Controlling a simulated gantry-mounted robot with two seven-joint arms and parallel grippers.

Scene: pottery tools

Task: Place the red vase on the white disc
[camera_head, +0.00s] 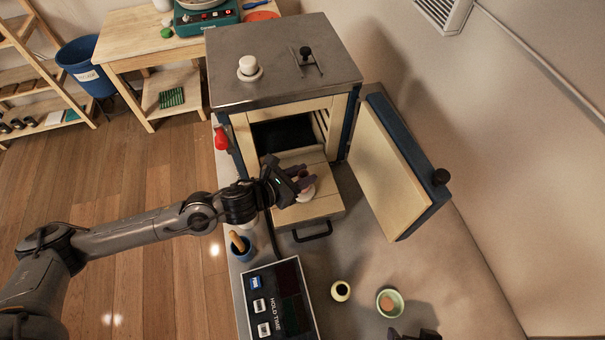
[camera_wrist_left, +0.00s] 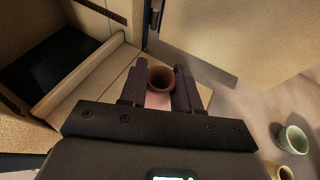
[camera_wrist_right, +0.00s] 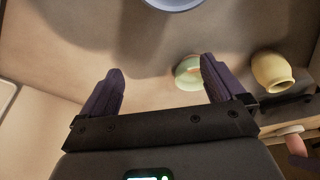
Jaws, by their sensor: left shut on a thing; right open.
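The red vase (camera_wrist_left: 161,79) stands upright between the fingers of my left gripper (camera_wrist_left: 160,77), its open mouth facing the left wrist camera. My left gripper (camera_head: 302,181) is shut on it over the pulled-out kiln tray (camera_head: 322,207). The white disc (camera_head: 307,195) lies on that tray, under the gripper. In the left wrist view, a pale patch of the disc (camera_wrist_left: 157,101) shows below the vase. Whether the vase's base touches the disc is hidden. My right gripper (camera_wrist_right: 158,68) is open and empty, and only its dark tip shows at the bottom edge of the head view.
The kiln door (camera_head: 396,165) stands open to the right of the tray. A yellow vase (camera_head: 341,291) and a green bowl (camera_head: 389,303) stand in front. A control box (camera_head: 281,300) and a blue tool cup (camera_head: 242,252) lie left of them.

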